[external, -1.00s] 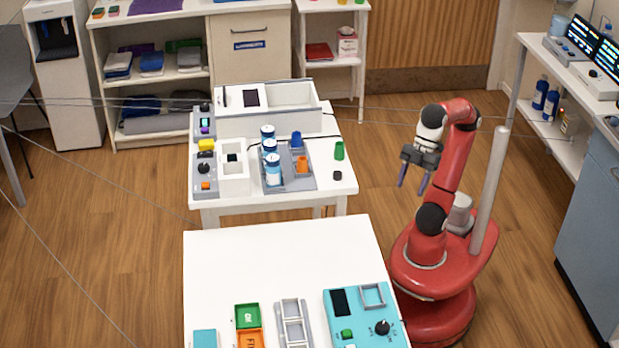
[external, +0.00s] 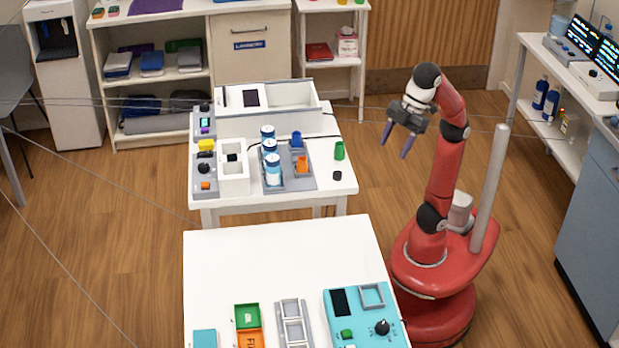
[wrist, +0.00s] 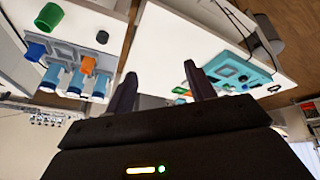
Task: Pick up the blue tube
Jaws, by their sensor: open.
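The blue tube (external: 297,140) stands in the back right part of a grey rack (external: 299,182) on the far white table. It also shows in the wrist view (wrist: 36,50), at the left. An orange tube (external: 302,164) is in the same rack, in front of it. A green tube (external: 339,151) stands on the table to the right of the rack. My gripper (external: 397,146) is open and empty, raised in the air to the right of the far table, well apart from the blue tube. Its two dark fingers (wrist: 160,75) are spread in the wrist view.
Several white-and-blue bottles (external: 272,170) stand along the rack's left side. A small black cap (external: 337,175) lies near the green tube. A white open box (external: 290,95) stands behind the rack. The near table (external: 270,255) has a clear far half and a teal device (external: 362,333).

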